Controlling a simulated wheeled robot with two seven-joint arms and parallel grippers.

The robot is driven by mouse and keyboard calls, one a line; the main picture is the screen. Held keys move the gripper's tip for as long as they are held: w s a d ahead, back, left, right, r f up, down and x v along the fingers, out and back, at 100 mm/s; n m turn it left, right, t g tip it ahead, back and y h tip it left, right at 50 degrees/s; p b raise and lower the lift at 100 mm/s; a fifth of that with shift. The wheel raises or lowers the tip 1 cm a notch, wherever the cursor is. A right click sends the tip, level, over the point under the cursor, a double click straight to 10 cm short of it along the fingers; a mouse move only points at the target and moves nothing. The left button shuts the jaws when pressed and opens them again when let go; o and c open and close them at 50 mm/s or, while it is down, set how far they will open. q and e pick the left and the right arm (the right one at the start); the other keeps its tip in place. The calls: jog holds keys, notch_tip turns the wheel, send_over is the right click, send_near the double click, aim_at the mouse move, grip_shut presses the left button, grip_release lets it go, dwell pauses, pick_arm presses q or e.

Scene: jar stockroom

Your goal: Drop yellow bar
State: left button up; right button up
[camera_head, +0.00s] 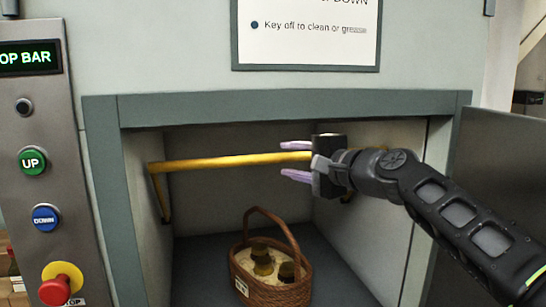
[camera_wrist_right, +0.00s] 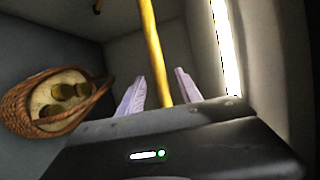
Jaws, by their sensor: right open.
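The yellow bar (camera_head: 230,160) runs across the upper part of a recessed compartment, with a bent arm going down at its left end. It is raised and roughly level. My right gripper (camera_head: 286,160) is open at the right part of the bar, with one pale finger above the bar line and one below. In the right wrist view the bar (camera_wrist_right: 151,37) passes between the two fingertips (camera_wrist_right: 160,76), and neither finger is seen pressing on it. My gripper hides a piece of the bar. My left gripper is not in view.
A wicker basket (camera_head: 242,268) with dark-topped jars stands on the compartment floor below the bar. A left panel holds a green UP button (camera_head: 32,162), a blue DOWN button (camera_head: 46,218) and a red stop knob (camera_head: 62,283). An open door (camera_head: 505,160) stands at right.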

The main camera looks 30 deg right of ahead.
jog(key=w, duration=0.6)
jog(key=shift+w+a+f, duration=0.2)
jog(key=shift+w+f, duration=0.1)
jog(key=shift+f, duration=0.15)
jog(key=shift+c, duration=0.5)
grip_shut()
dwell(0.5)
